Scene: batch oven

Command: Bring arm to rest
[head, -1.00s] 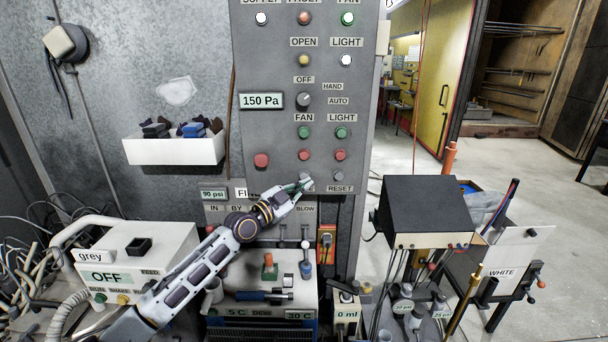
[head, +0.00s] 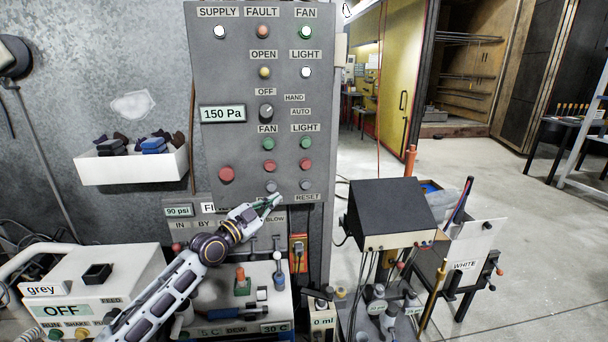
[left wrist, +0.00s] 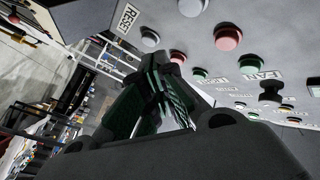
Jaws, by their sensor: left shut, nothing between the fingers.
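My left arm comes in from the lower left in the head view. Its gripper (head: 268,202) is shut and empty, just below the lower edge of the grey control panel (head: 235,140). Its tip is close under the grey buttons beside the RESET label (head: 307,197); I cannot tell whether it touches the panel. In the left wrist view the dark green fingers (left wrist: 165,80) meet in front of the panel, with a grey button (left wrist: 149,38) and a red button (left wrist: 228,37) beyond. My right gripper is not in view.
A white bin (head: 133,165) hangs on the wall at left. A white grey-labelled feeder box (head: 75,285) stands at lower left. A black-topped box (head: 390,212) on a stand is right of the panel. Open floor (head: 530,220) lies at far right.

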